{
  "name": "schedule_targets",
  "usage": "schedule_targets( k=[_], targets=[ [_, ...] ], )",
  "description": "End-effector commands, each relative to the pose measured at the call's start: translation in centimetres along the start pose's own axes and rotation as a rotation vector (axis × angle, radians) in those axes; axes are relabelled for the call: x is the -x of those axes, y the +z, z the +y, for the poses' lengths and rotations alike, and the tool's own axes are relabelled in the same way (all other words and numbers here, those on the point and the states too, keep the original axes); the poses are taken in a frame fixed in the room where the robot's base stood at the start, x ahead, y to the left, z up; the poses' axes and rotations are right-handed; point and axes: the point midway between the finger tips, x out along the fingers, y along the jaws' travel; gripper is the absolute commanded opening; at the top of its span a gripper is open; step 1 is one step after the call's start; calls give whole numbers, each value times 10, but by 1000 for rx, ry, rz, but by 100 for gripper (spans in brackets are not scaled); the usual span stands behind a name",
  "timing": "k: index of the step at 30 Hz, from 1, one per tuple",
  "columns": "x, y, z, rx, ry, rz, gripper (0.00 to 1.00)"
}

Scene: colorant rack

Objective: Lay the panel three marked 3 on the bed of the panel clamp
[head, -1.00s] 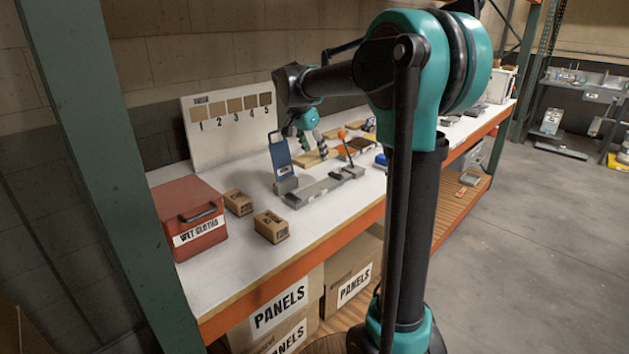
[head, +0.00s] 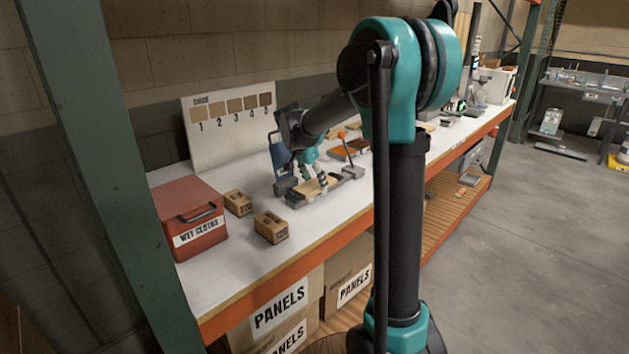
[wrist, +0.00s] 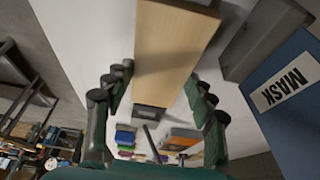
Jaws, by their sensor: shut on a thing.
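A pale wooden panel (head: 307,188) is between the fingers of my gripper (head: 318,185), which is shut on it. The panel also fills the top middle of the wrist view (wrist: 176,42), between the two finger rows (wrist: 158,98). No mark 3 is readable on it.
A blue upright piece labelled MASK (wrist: 288,88) stands close beside the panel, behind the clamp in the head view (head: 279,158). Two small cardboard boxes (head: 271,227) and a red WET CLOTHS box (head: 190,217) are to the left. A numbered sample board (head: 232,150) stands behind.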

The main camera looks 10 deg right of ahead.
Motion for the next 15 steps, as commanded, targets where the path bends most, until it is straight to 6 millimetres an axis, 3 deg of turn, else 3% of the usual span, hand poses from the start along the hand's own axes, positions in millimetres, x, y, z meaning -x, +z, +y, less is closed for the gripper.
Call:
schedule_targets(
  k=[3,4,8,15],
  targets=[
    [-2,1,0,0,0,0,24],
    [-2,1,0,0,0,0,58],
    [-2,1,0,0,0,0,74],
    [-2,1,0,0,0,0,76]
  ],
)
